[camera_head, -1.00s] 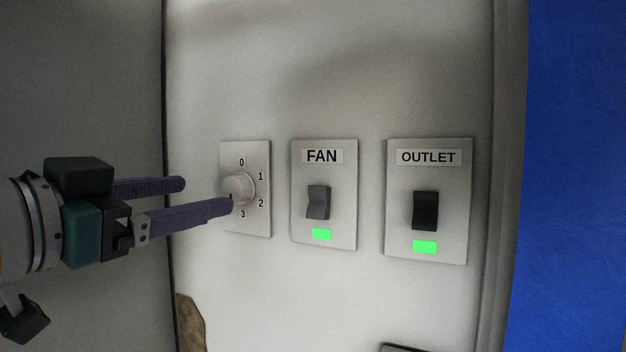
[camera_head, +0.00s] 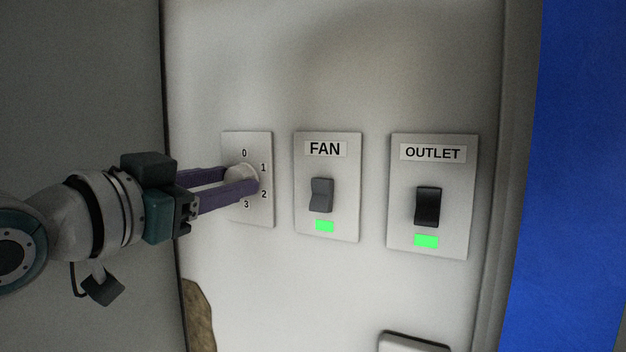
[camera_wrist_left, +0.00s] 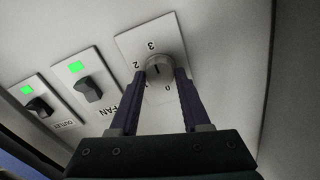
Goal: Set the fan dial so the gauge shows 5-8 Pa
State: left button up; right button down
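The fan dial is a round pale knob (camera_head: 241,172) on a wall plate (camera_head: 262,215) marked 0 to 3. In the left wrist view the knob (camera_wrist_left: 159,67) sits between the fingertips (camera_wrist_left: 161,76). A short dark mark shows on the knob face there, roughly upright in that picture; its exact setting is hard to read. The fingers partly cover the knob in the head view. No gauge is in view. My right gripper is not in view.
Right of the dial are a FAN switch (camera_head: 321,195) and an OUTLET switch (camera_head: 427,207), each with a lit green light below. A pale box edge (camera_head: 413,343) shows at the bottom. A blue surface (camera_head: 580,180) lies far right. The wall above the plates is clear.

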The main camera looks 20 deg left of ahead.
pick_arm(q)
grip_shut()
jog(key=shift+n, duration=0.3)
jog(key=shift+r+n+p, duration=0.15)
jog(key=shift+n+p, duration=0.65)
jog(key=shift+n, duration=0.2)
jog(key=n+p, duration=0.1)
jog(key=n, duration=0.2)
jog(key=shift+n+p, duration=0.3)
jog(key=n+p, duration=0.1)
jog(key=n, duration=0.2)
jog(key=shift+a, duration=0.1)
jog(key=shift+n+p, duration=0.45)
jog(key=shift+n, duration=0.75)
jog(key=shift+f, duration=0.2)
